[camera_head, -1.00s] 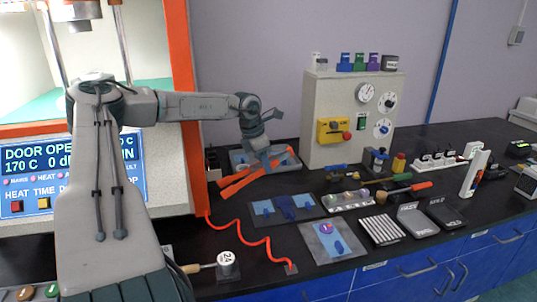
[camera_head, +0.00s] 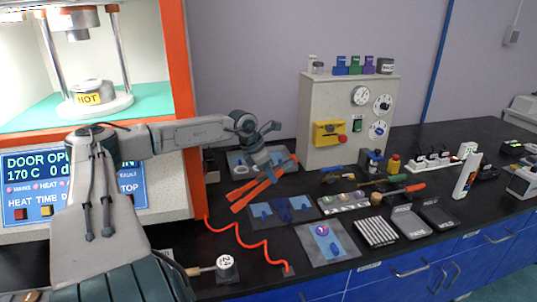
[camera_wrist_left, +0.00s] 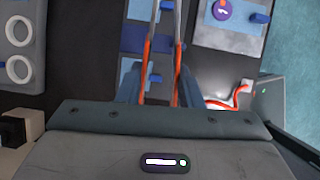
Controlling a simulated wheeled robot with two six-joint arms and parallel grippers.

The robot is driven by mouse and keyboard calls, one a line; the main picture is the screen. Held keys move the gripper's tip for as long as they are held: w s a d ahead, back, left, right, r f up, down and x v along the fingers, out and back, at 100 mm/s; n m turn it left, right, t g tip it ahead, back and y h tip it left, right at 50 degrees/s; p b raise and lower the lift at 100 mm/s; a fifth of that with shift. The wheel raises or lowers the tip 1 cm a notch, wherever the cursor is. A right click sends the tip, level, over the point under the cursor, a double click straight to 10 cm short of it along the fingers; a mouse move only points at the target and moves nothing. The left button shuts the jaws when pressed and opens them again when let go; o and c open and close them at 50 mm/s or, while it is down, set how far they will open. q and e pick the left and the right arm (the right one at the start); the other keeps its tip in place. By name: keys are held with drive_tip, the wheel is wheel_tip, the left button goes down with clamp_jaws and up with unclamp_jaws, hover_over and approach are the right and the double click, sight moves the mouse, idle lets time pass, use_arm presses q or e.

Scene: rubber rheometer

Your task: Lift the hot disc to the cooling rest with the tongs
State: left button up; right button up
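The hot disc (camera_head: 92,92), a grey cylinder with a yellow HOT label, sits on the lower plate of the open press (camera_head: 180,90) at the upper left in the head view. The orange tongs (camera_head: 250,193) are in my left gripper (camera_head: 264,168), above the bench right of the press. In the left wrist view the two tong arms (camera_wrist_left: 147,65) run between the fingers of the gripper (camera_wrist_left: 158,85), which is closed on them. A ribbed metal rack (camera_head: 376,231), possibly the cooling rest, lies at the bench's front. My right gripper is not in view.
A blue-padded mat (camera_head: 268,226) and a grey tray (camera_head: 240,173) lie around the tongs. A red coiled cord (camera_head: 245,247) and a handled knob marked 24 (camera_head: 226,264) are in front. A gauge cabinet (camera_head: 345,115) stands behind; small tools crowd the bench's right side.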

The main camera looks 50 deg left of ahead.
drive_tip(key=shift+s, duration=0.1)
use_arm(q)
drive_tip(key=shift+w+d, duration=0.15)
drive_tip(key=shift+d, duration=0.1)
use_arm(e)
drive_tip(key=shift+s+f, duration=0.1)
drive_tip(key=shift+f, duration=0.05)
use_arm(q)
drive_tip(key=shift+w+p, duration=0.15)
drive_tip(key=shift+p, duration=0.15)
use_arm(e)
drive_tip(key=shift+s, duration=0.1)
use_arm(q)
drive_tip(key=shift+f, duration=0.1)
use_arm(e)
drive_tip(key=shift+s+f, duration=0.1)
drive_tip(key=shift+f, duration=0.1)
use_arm(q)
drive_tip(key=shift+d, duration=0.1)
